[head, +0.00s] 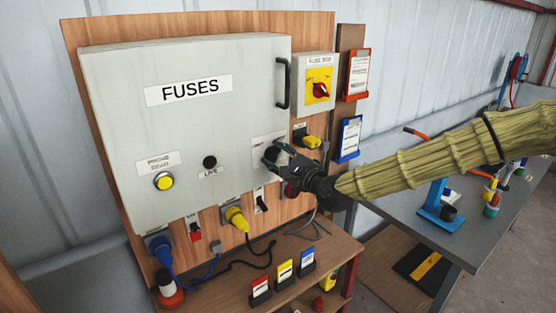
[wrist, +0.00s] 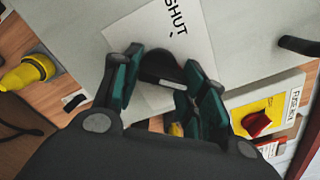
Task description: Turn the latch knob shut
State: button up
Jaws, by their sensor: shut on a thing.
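The latch knob (wrist: 162,68) is a dark round knob on the grey fuse box door (head: 215,120), below a label reading SHUT (wrist: 172,35) in the wrist view. A short pale mark shows on the knob's near edge. My gripper (head: 272,158) reaches in from the right in the head view and is shut on the knob at the door's lower right. In the wrist view its green fingers stand on either side of the knob. The knob is mostly hidden by the gripper in the head view. The door lies closed against the box.
A black door handle (head: 283,83) is above the gripper. A yellow and red rotary switch (head: 319,88) is to the right. A yellow plug (head: 236,217) and a blue plug (head: 161,249) sit below the box. A shelf (head: 325,254) with coloured cards is underneath.

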jog(key=n+b, duration=0.4)
jog(key=b, duration=0.1)
jog(key=shift+w, duration=0.1)
jog(key=n+b, duration=0.4)
jog(key=shift+r+b, duration=0.15)
jog(key=shift+b, duration=0.15)
jog(key=n+b, duration=0.3)
jog(key=n, duration=0.2)
jog(key=shift+a+r+b, duration=0.1)
jog(key=shift+r+b, duration=0.05)
jog(key=shift+b, duration=0.25)
jog(key=shift+s+a+r+n+b, duration=0.1)
jog(key=shift+n+b, duration=0.65)
jog(key=shift+n, duration=0.35)
jog(key=shift+s+r+n+b, duration=0.1)
jog(key=shift+n+b, duration=0.6)
jog(key=shift+n, duration=0.4)
jog(key=o, duration=1)
jog(key=shift+f, duration=0.1)
